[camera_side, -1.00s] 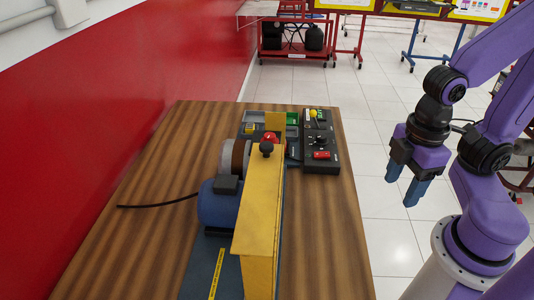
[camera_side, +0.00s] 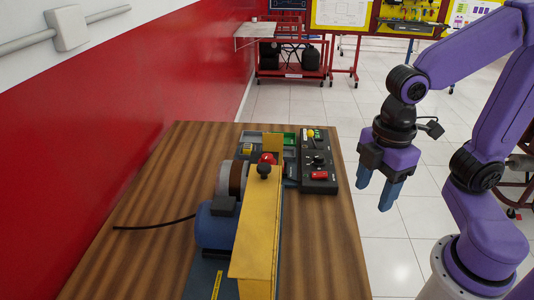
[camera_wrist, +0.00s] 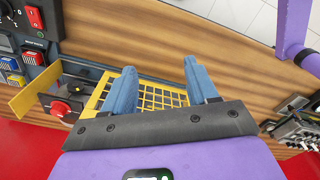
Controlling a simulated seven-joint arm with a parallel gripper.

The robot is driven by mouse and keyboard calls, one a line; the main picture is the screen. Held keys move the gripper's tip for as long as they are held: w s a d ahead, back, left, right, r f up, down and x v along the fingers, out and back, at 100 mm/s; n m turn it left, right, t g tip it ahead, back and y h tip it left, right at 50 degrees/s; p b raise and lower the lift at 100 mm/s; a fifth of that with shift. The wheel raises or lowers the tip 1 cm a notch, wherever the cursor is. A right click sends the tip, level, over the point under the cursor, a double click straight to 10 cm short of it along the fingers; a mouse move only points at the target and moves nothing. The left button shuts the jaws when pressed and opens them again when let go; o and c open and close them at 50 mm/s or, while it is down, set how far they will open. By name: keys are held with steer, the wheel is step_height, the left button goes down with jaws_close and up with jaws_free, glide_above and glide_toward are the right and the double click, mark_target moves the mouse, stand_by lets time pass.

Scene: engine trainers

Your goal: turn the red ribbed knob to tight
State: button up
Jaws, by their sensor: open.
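The red ribbed knob (camera_side: 267,158) shows as a small red shape behind a black ball knob, near the far end of the yellow guard on the bench. In the wrist view a red knob (camera_wrist: 59,108) sits at the left beside a yellow plate; its ribs and any tight mark are too small to read. My gripper (camera_side: 376,190) is open and empty, pointing down to the right of the bench and well apart from the knob. In the wrist view my two blue fingers (camera_wrist: 160,66) stand spread, over the yellow mesh guard, to the right of the knob.
The yellow guard (camera_side: 258,235) stands upright along the machine, beside a blue motor (camera_side: 213,228). A black control panel (camera_side: 318,165) with a red switch stands at the back right. A black cable (camera_side: 150,227) lies at the left. The bench's right strip (camera_side: 325,245) is bare.

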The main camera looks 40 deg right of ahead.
steer(key=w+a+r+n, duration=0.2)
steer(key=w+r+n, duration=0.15)
steer(key=w, duration=0.45)
steer(key=w+a+r+n, duration=0.3)
steer(key=w+r, duration=0.1)
steer(key=w, duration=0.4)
steer(key=n, duration=0.6)
glide_toward(267, 156)
step_height(267, 156, down, 9)
steer(key=shift+a+r, duration=0.15)
steer(key=c, duration=1.1)
